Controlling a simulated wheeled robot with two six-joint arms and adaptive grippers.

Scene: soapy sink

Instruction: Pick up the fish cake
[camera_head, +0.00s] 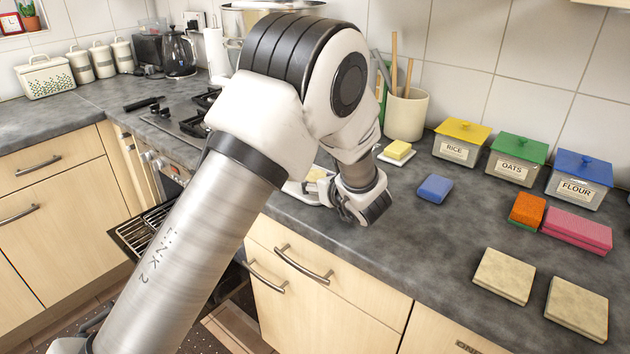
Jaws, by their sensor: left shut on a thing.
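My left arm reaches across the middle of the view, and its gripper (368,212) points down at the grey worktop near its front edge. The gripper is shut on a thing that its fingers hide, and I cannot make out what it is. Just left of it is a white dish (297,189), partly covered by my arm, with a small pale yellow piece (316,175) in it. I cannot tell whether that piece is a fish cake, and no fish cake shows clearly elsewhere. My right gripper is not in view.
A blue sponge (435,188) lies right of the gripper, with a yellow block on a white saucer (397,158) behind. Rice, oats and flour tins (515,157), orange (527,210) and pink (577,230) sponges and tan slabs (504,275) are further right. Worktop (425,240) between is clear.

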